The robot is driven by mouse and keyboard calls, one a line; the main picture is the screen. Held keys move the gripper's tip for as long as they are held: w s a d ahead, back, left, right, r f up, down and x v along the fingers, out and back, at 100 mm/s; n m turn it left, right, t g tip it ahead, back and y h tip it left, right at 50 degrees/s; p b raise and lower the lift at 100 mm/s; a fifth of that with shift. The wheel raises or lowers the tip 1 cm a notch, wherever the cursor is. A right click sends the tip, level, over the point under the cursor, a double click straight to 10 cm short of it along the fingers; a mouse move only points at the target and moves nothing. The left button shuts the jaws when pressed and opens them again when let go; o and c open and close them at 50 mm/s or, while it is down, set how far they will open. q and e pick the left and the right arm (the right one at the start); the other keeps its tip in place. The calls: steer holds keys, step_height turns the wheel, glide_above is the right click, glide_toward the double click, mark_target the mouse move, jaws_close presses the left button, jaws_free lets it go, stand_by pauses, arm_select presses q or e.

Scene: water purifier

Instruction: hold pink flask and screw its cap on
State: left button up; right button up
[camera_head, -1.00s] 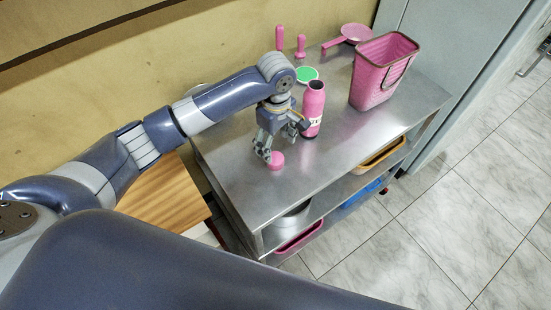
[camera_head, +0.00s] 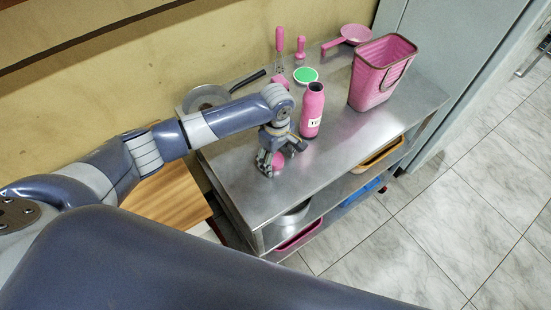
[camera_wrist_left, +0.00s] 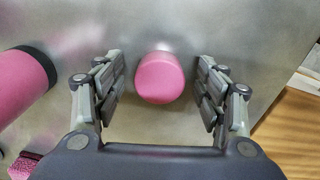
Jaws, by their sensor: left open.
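My left gripper (camera_head: 272,166) is low over the cap. In the left wrist view the cap (camera_wrist_left: 159,78) lies between the open fingers (camera_wrist_left: 160,95), with a gap on each side. My right gripper is not in view.
A pink basket (camera_head: 380,78) stands to the right of the flask. A green-topped round item (camera_head: 305,75), a pan (camera_head: 206,97), a whisk (camera_head: 279,45) and a pink ladle (camera_head: 352,35) lie behind. The table's front right is clear.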

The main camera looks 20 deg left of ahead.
mark_target(277, 159)
arm_select(q)
steer(key=c, duration=0.9)
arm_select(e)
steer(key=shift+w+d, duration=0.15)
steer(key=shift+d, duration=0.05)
arm_select(q)
steer(key=shift+c, duration=0.2)
steer(key=shift+r, duration=0.55)
step_height(277, 159, up, 2)
steer(key=shift+d+r+b, duration=0.1)
steer(key=shift+r+b, duration=0.1)
steer(key=shift+b, duration=0.5)
steer(key=s+d, duration=0.1)
steer(key=s, duration=0.4)
steer(key=s+d+r+b, duration=0.1)
steer(key=s+d, duration=0.1)
steer(key=s, duration=0.3)
steer(key=s+d+b, duration=0.1)
steer(key=s, duration=0.4)
steer(key=shift+s+d+r, duration=0.2)
steer(key=shift+r, duration=0.1)
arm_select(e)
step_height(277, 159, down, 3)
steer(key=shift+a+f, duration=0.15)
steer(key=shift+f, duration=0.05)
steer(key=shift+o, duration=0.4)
